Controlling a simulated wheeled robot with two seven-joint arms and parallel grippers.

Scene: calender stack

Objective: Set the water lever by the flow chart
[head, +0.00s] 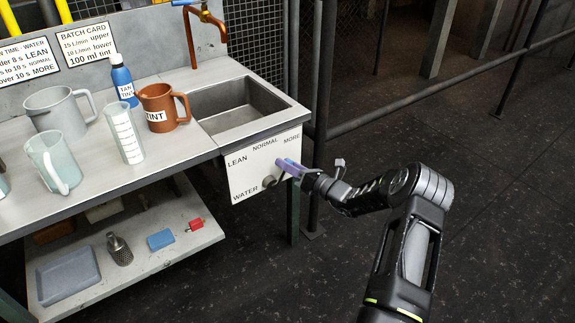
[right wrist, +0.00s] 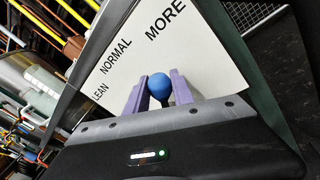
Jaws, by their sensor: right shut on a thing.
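The water lever's white panel (head: 262,172) is on the front of the bench below the sink, marked LEAN, NORMAL, MORE and WATER. My right gripper (head: 284,164) is at the panel's right side, near the MORE mark. In the right wrist view, its purple fingers are shut on the lever's blue knob (right wrist: 162,85), which sits just below MORE. A dark round pivot (head: 269,182) shows on the panel. The flow chart (head: 26,60) is on the back wall at the left, listing LEAN, NORMAL and MORE against times; its left edge is cut off. My left gripper is out of view.
The sink (head: 236,106) is above the panel. Floor at right is clear up to a rail (head: 420,90).

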